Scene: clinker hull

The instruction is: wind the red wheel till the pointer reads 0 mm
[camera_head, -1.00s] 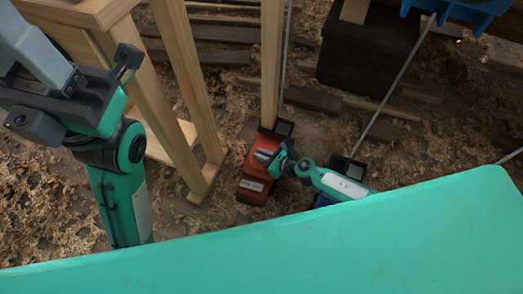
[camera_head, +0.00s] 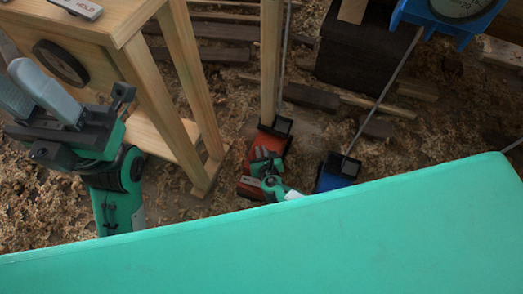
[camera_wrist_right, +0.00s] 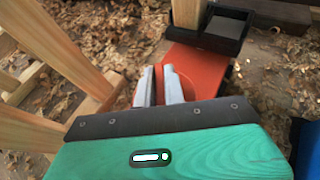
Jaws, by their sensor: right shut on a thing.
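The red device (camera_head: 272,145) stands on the ground at the foot of a wooden post, and it also shows in the right wrist view (camera_wrist_right: 200,60). The red wheel (camera_wrist_right: 199,93) shows as a round red shape on its top. My right gripper (camera_head: 264,164) is over it, its fingers (camera_wrist_right: 160,82) shut on a thin upright red part of the wheel. The fingers hide some of the wheel. A blue-framed dial (camera_head: 462,8) is cut off at the top right; I cannot read its pointer. My left gripper (camera_head: 30,92) is at the left, its grey fingers apart and empty.
A wooden stand (camera_head: 138,65) with a dark disc (camera_head: 60,63) is beside my left arm. A blue device (camera_head: 336,173) stands right of the red one. Shavings and planks cover the ground.

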